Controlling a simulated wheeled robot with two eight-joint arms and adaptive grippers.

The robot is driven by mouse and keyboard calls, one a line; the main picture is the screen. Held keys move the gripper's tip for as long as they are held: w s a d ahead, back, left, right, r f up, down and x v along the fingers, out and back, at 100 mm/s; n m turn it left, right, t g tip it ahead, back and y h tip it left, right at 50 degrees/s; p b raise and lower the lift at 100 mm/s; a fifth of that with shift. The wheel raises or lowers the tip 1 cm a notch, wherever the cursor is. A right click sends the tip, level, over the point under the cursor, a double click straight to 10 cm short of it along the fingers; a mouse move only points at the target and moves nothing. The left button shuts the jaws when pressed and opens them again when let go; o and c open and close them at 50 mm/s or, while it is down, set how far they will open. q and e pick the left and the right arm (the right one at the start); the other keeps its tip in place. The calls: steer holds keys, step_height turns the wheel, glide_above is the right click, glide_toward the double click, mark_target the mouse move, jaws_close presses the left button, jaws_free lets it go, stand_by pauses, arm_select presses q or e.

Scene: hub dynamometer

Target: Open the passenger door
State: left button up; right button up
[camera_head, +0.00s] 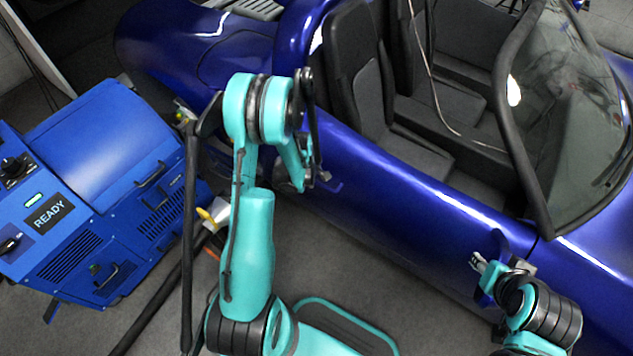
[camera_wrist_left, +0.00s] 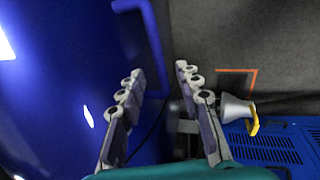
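The passenger door (camera_head: 410,215) is the glossy blue side panel of the open-top car, and it looks shut. A blue bar-shaped handle (camera_head: 334,186) stands out from the car's side. It seems to be the blue bar in the left wrist view (camera_wrist_left: 153,50), beyond the fingertips. My left gripper (camera_head: 318,178) is close beside the handle in the head view, partly hidden by its own arm. In the left wrist view its fingers (camera_wrist_left: 160,72) are apart with nothing between them. My right gripper (camera_head: 478,262) is beside the car's side at the lower right; its finger opening is unclear.
A blue dynamometer cabinet (camera_head: 110,150) with a READY display stands at the left. A grey nozzle with a yellow part (camera_head: 217,213) is between it and my left arm; it also shows in the left wrist view (camera_wrist_left: 238,108). Grey floor (camera_head: 380,290) lies clear along the car.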

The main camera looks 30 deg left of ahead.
mark_target(316, 182)
arm_select(q)
steer(key=b+x, duration=0.1)
steer(key=x, duration=0.3)
jaws_close()
